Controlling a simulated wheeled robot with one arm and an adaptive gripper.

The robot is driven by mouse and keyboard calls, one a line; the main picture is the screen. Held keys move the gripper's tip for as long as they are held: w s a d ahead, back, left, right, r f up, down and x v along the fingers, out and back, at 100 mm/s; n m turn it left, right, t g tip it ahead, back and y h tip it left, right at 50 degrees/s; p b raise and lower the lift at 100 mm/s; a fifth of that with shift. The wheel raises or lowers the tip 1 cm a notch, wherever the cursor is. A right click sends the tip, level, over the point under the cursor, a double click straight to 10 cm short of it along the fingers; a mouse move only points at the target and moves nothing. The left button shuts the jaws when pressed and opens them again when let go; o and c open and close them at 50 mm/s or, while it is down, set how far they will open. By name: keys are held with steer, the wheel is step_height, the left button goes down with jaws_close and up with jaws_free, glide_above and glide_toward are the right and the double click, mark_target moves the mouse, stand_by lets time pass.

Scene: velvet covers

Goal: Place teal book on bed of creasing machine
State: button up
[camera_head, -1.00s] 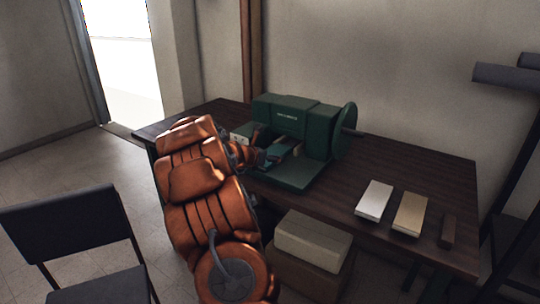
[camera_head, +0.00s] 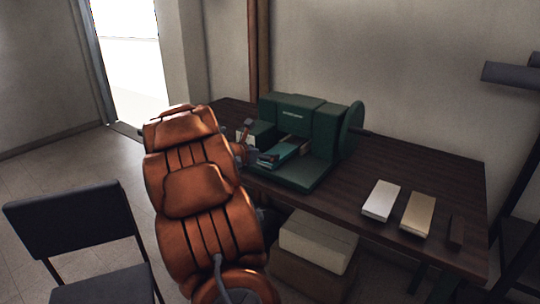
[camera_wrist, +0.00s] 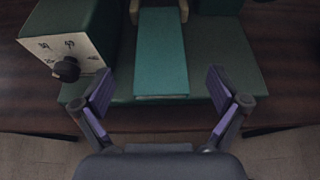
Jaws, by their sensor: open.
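The teal book (camera_wrist: 161,55) lies flat on the green bed of the creasing machine (camera_wrist: 226,60), between two pale guides at its far end. In the head view the teal book (camera_head: 280,153) shows on the bed of the dark green creasing machine (camera_head: 310,172). My gripper (camera_wrist: 160,92) is open and empty, its purple-padded fingers spread on either side of the book's near end and apart from it. In the head view my gripper (camera_head: 247,142) is at the machine's left front, partly hidden by my arm.
A dial with a marked white plate (camera_wrist: 66,68) sits left of the bed. A white block (camera_head: 381,200), a tan block (camera_head: 417,214) and a small dark brown block (camera_head: 456,231) lie at the right of the wooden table (camera_head: 420,170). A chair (camera_head: 75,232) stands at left.

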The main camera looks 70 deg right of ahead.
steer(key=shift+v, duration=2.05)
